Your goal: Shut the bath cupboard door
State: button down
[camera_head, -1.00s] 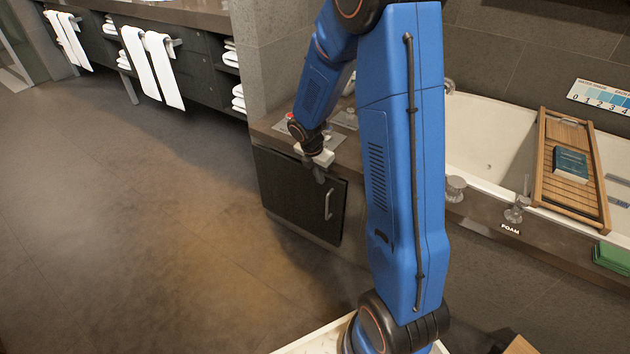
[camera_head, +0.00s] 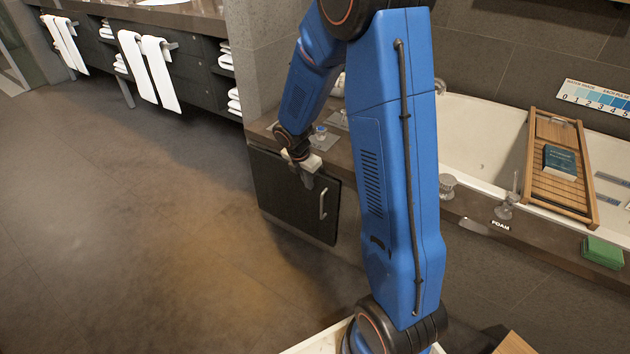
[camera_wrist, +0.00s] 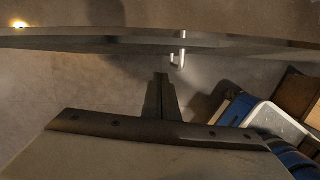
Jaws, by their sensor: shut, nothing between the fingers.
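The bath cupboard door (camera_head: 285,205) is a dark panel below the stone ledge, with a pale vertical bar handle (camera_head: 322,203) near its right edge. It stands close to the cupboard front; I cannot tell whether a narrow gap is left. My gripper (camera_head: 307,182) is shut and empty, pointing down in front of the door's upper part, left of and above the handle. Contact with the door is unclear. In the wrist view, the shut fingers (camera_wrist: 161,78) point towards the door's narrow top edge (camera_wrist: 110,42), and the handle (camera_wrist: 179,52) juts out just right of them.
The stone ledge (camera_head: 470,215) runs right along the bathtub (camera_head: 480,135), which carries a wooden tray (camera_head: 545,185). The floor (camera_head: 130,230) left of the door is clear. A towel-hung vanity (camera_head: 200,65) stands behind.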

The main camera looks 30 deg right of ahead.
jog(key=s+a+r+m, duration=0.1)
jog(key=s+r+m, duration=0.15)
jog(key=r, duration=0.35)
jog(key=s+a+r+m+t, duration=0.1)
jog(key=s+r+m, duration=0.15)
jog(key=r, duration=0.35)
jog(key=s+a+r+m, duration=0.1)
jog(key=s+r, duration=0.3)
jog(key=r, duration=0.2)
jog(key=s+a+r+m+t+y, duration=0.1)
jog(key=s+r+m, duration=0.3)
jog(key=s+m, duration=0.4)
jog(key=s+a+r+m+t+y, duration=0.1)
jog(key=s+r+m, duration=0.3)
jog(key=s+m, duration=0.4)
jog(key=shift+s+a+m+t+y, duration=0.35)
jog(key=shift+s+a, duration=0.3)
jog(key=shift+s, duration=2.6)
